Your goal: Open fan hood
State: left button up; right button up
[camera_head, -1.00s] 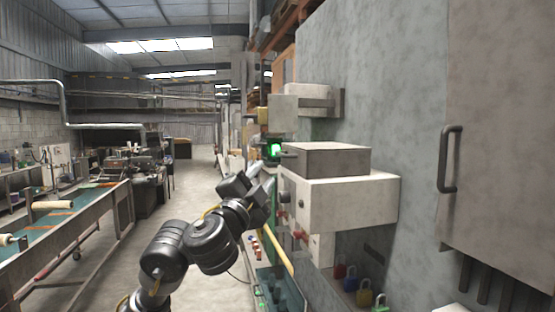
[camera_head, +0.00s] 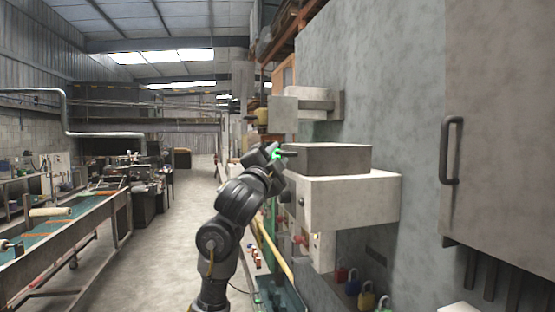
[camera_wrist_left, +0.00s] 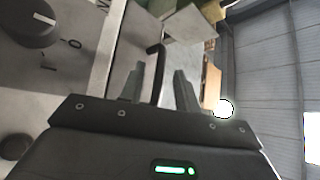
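The grey hood (camera_head: 330,158) sits flat on top of a pale control box (camera_head: 345,197) fixed to the wall; it looks shut. A short dark handle (camera_head: 289,153) sticks out from its left end. My left gripper (camera_head: 275,155) is beside this handle. In the left wrist view, the gripper (camera_wrist_left: 160,90) is open, with the black bent handle (camera_wrist_left: 158,65) between its two fingers; I cannot tell whether they touch it. The hood's side (camera_wrist_left: 125,55) shows left of the handle. My right gripper is not in view.
The control box has a dark knob (camera_wrist_left: 30,22) on its front face. A grey box on a bracket (camera_head: 284,114) projects from the wall behind the hood. Padlocks (camera_head: 366,300) hang below. A cabinet door handle (camera_head: 451,150) is at right. The aisle at left is clear.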

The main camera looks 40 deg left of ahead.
pick_arm(q)
jog(key=shift+w, duration=0.15)
jog(key=shift+c, duration=0.4)
grip_shut()
